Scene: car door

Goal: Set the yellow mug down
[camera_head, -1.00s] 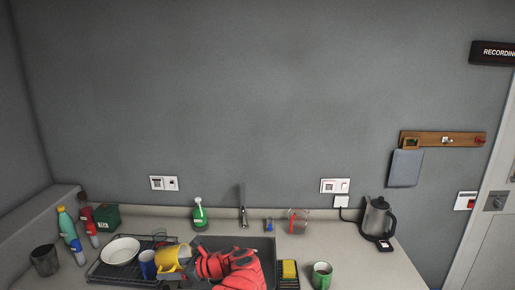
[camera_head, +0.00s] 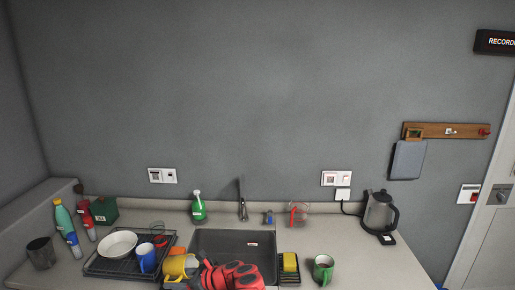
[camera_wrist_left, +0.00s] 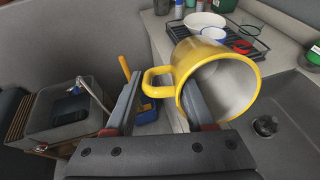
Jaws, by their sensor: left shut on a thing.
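The yellow mug (camera_head: 176,267) is at the front of the counter, left of the sink and in front of the drying rack. My left gripper (camera_head: 200,270) is shut on it. In the left wrist view the yellow mug (camera_wrist_left: 190,60) sits between the two fingers of my left gripper (camera_wrist_left: 160,105), tilted with its open mouth toward the camera and its handle to the left. Whether its base touches the counter cannot be seen. My right gripper is not in view.
A dark drying rack (camera_head: 107,267) holds a white bowl (camera_head: 117,244) and a blue mug (camera_head: 146,257). The sink (camera_head: 225,240) lies right of the yellow mug.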

